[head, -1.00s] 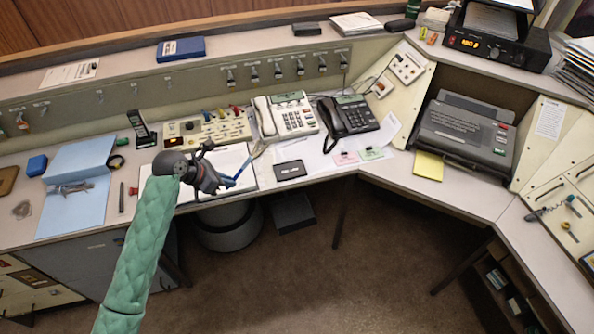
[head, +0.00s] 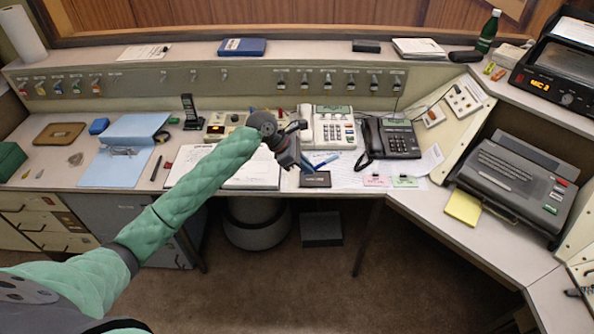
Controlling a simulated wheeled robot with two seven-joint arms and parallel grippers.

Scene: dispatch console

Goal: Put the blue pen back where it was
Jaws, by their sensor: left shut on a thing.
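My left gripper (head: 309,168) is shut on the blue pen (head: 326,162), above the desk near its front edge. The pen sticks out to the right of the fingers, tilted; part of it is hidden by the gripper. A small black box (head: 316,180) lies just below the pen in the picture. White sheets (head: 350,178) lie to the right, and an open white pad or book (head: 255,178) lies to the left, partly covered by my arm.
A white desk phone (head: 328,127) and a black phone (head: 392,138) stand behind the gripper. A blue folder (head: 118,168), a dark pen (head: 156,168) and a cordless handset (head: 190,112) are to the left. A grey typewriter-like machine (head: 515,180) and yellow pad (head: 463,206) are at right.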

